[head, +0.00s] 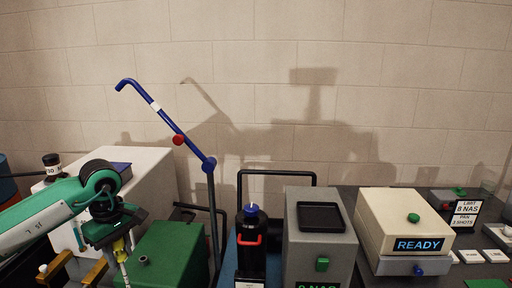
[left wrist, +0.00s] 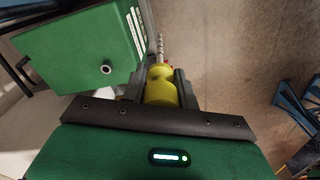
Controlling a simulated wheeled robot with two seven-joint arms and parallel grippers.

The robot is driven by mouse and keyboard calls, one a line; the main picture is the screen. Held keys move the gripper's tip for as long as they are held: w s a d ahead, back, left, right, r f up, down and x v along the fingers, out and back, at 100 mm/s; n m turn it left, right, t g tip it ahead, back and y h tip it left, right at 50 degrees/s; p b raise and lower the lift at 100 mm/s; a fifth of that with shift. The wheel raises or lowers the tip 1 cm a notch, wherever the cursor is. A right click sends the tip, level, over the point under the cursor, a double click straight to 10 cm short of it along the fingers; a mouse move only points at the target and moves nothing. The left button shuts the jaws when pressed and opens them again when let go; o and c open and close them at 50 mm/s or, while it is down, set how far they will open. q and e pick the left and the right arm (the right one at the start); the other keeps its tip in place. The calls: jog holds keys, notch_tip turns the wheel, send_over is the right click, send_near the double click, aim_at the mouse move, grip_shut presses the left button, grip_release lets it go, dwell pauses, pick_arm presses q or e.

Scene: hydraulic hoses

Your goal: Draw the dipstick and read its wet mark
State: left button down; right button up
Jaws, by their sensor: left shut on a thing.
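My left gripper (head: 120,243) is shut on the yellow dipstick handle (head: 120,252), left of the green tank (head: 168,255) in the head view. In the left wrist view the yellow handle (left wrist: 160,88) sits between the two dark fingers (left wrist: 162,88). A thin grey rod (left wrist: 160,45) with a red bit at its base runs away from the handle, beside the green tank (left wrist: 85,45). A short round port (left wrist: 106,69) on the tank looks empty. A wet mark cannot be made out on the rod. My right gripper is not in view.
A black bottle-shaped unit with a red handle (head: 250,240) stands right of the tank. A blue lever (head: 165,125) rises behind. A grey box (head: 318,240) and a cream READY box (head: 405,225) stand further right. Brown brackets (head: 95,272) lie below my left arm.

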pick_arm(q)
jog(key=s+d+f+m, duration=0.7)
jog(key=d+f+m, duration=0.2)
jog(key=d+m, duration=0.3)
jog(key=w+d+r+n+t+h, duration=0.1)
jog(key=d+r+n+t, duration=0.15)
jog(key=r, duration=0.45)
jog(key=w+d+r+n+t, duration=0.2)
jog(key=d+r+t, duration=0.15)
jog(key=r, duration=0.45)
jog(key=w+d+r+n+t+h, duration=0.1)
jog(key=d+r+n+t, duration=0.1)
jog(key=d+r, duration=0.35)
jog(key=s+d+r+n+t+h, duration=0.1)
jog(key=s+d+r+n+t, duration=0.1)
jog(key=r, duration=0.5)
jog(key=s+d+r+n+t+h, duration=0.2)
jog(key=s+d+r, duration=0.1)
jog(key=r, duration=0.5)
jog(key=s+d+r+n+t+h, duration=0.1)
jog(key=s+d+r+n+t, duration=0.1)
jog(key=r, duration=0.6)
jog(key=shift+s+d+t+h+p, duration=0.15)
jog(key=shift+s+t+h+p, duration=0.15)
jog(key=shift+s+t+p, duration=0.15)
jog(key=shift+w+f, duration=0.1)
jog(key=shift+w, duration=0.05)
